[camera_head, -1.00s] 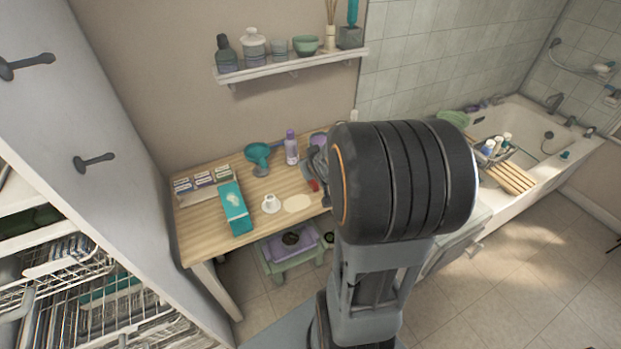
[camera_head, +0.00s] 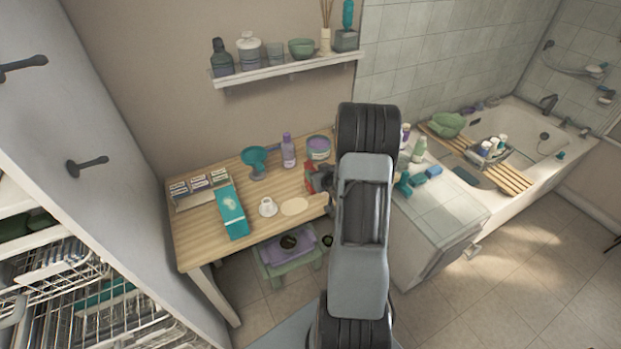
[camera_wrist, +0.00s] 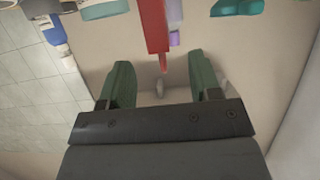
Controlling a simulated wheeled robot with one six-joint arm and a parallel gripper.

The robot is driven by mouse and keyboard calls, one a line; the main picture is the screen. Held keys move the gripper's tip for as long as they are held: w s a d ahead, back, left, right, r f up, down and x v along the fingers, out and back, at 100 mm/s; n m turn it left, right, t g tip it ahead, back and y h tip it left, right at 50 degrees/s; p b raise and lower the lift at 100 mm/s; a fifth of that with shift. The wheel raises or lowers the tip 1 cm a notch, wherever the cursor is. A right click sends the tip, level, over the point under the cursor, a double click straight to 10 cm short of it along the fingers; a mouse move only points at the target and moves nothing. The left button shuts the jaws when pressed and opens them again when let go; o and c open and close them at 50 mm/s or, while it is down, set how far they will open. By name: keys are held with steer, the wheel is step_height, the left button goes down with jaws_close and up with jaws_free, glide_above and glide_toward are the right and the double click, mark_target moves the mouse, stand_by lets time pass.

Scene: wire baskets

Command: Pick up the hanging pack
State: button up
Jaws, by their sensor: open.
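I cannot make out a pack that is clearly hanging in either view. My gripper (camera_head: 314,182) is over the right end of the wooden table in the head view, partly hidden by my arm. In the wrist view my gripper (camera_wrist: 160,85) has its two green fingers wide apart, with nothing held between them. A red bar (camera_wrist: 153,28) shows beyond the fingers at the top; I cannot tell what it belongs to.
Wire baskets (camera_head: 95,315) are in the cabinet at left. A wall shelf (camera_head: 290,68) is above the table.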

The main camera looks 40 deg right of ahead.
mark_target(312, 169)
steer(key=shift+p+x, duration=0.75)
steer(key=shift+x, duration=2.25)
jaws_close()
